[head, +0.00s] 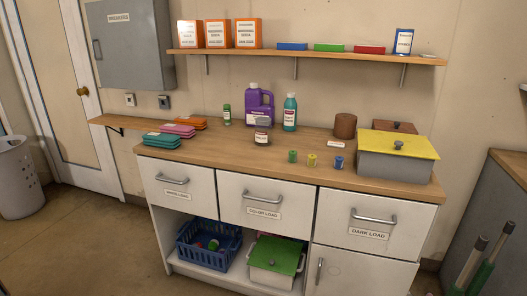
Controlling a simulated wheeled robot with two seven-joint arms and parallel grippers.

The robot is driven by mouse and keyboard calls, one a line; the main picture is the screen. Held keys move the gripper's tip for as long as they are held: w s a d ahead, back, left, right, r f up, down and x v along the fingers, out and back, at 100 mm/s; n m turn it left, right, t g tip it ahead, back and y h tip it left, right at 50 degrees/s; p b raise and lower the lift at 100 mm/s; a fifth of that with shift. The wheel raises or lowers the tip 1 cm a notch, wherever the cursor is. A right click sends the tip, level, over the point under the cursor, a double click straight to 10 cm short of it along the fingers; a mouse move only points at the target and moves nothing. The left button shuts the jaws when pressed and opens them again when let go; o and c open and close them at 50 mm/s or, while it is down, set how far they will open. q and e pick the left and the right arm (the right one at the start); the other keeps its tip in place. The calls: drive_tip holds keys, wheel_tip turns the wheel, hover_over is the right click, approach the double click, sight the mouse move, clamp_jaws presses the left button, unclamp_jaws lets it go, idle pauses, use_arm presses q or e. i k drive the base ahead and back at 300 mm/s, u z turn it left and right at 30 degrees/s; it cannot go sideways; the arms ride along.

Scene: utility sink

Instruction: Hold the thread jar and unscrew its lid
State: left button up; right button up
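The lid appears to sit on top of the jar. Three small spools, one green (292,156), one yellow (311,160) and one blue (337,162), stand to its right near the counter's front edge. Neither of my grippers is in view, and nothing touches the jar.
A purple jug (259,104), a teal bottle (290,112) and a small green bottle (227,115) stand behind the jar. Folded cloths (178,130) lie left. A brown canister (345,125) and a grey box with a yellow lid (393,163) stand right. A shelf (300,55) hangs above.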

sight(262, 134)
drive_tip(key=u, duration=1.5)
drive_tip(key=i, duration=1.25)
drive_tip(key=z, duration=0.45)
drive_tip(key=i, duration=0.8)
drive_tip(key=z, duration=0.95)
